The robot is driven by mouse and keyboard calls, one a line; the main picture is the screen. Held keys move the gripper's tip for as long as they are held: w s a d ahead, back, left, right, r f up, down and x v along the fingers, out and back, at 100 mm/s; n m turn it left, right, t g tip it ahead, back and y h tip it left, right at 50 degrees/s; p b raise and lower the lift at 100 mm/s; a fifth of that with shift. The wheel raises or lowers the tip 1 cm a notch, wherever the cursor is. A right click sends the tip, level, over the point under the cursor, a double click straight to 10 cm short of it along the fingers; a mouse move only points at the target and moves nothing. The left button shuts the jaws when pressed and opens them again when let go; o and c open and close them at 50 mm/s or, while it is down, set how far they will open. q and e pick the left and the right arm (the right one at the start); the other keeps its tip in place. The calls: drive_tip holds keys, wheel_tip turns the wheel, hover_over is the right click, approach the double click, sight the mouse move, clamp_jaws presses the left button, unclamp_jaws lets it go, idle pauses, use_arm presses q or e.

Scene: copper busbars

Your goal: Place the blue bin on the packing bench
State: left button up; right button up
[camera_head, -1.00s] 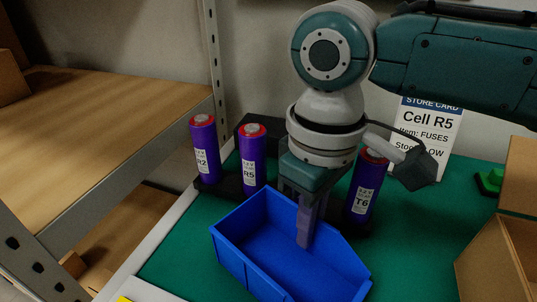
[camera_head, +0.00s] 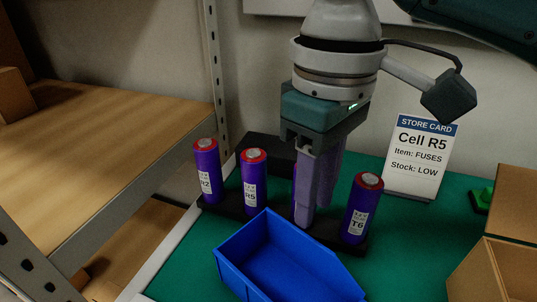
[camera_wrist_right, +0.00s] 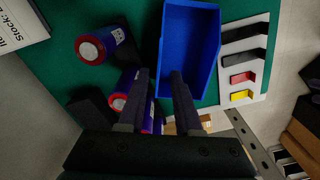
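The blue bin (camera_head: 285,262) sits upright on the green-topped bench (camera_head: 190,262), its lower part cut off by the picture's bottom edge. It also shows in the right wrist view (camera_wrist_right: 190,50), and it looks empty. My right gripper (camera_head: 314,215) points down just behind the bin in the head view, over the row of purple cylinders. In the right wrist view its two fingers (camera_wrist_right: 158,75) stand apart with nothing held between them. The near wall of the bin lies in line with the gap. My left gripper is in neither view.
Purple cylinders R2 (camera_head: 207,170), R5 (camera_head: 254,180) and T6 (camera_head: 361,208) stand in a black rack; another is partly hidden behind my fingers. A store card (camera_head: 420,158) stands behind. Cardboard boxes (camera_head: 490,272) are at right, a wooden shelf (camera_head: 110,140) at left.

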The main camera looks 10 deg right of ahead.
drive_tip(key=shift+r, duration=1.45)
